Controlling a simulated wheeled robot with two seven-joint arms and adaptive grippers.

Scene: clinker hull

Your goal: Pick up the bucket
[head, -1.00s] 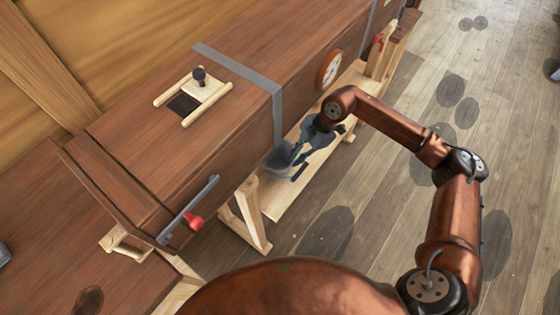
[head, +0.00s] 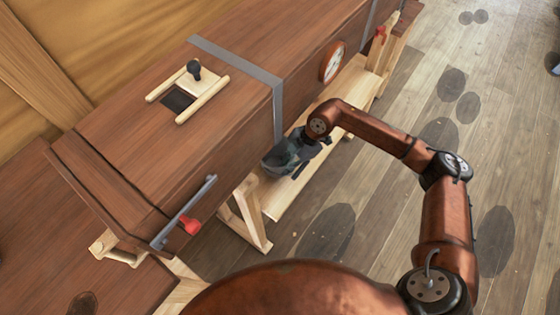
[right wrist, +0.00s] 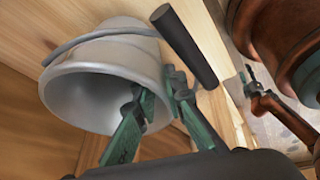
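I see no clear grip on the rim.
The brown plank hull (head: 150,140) stands close left of the right arm, with a grey strap (head: 277,110) above the bucket. A trestle leg (head: 248,210) is near the bucket. A red-handled clamp (head: 190,222) juts out. The floor to the right is open.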

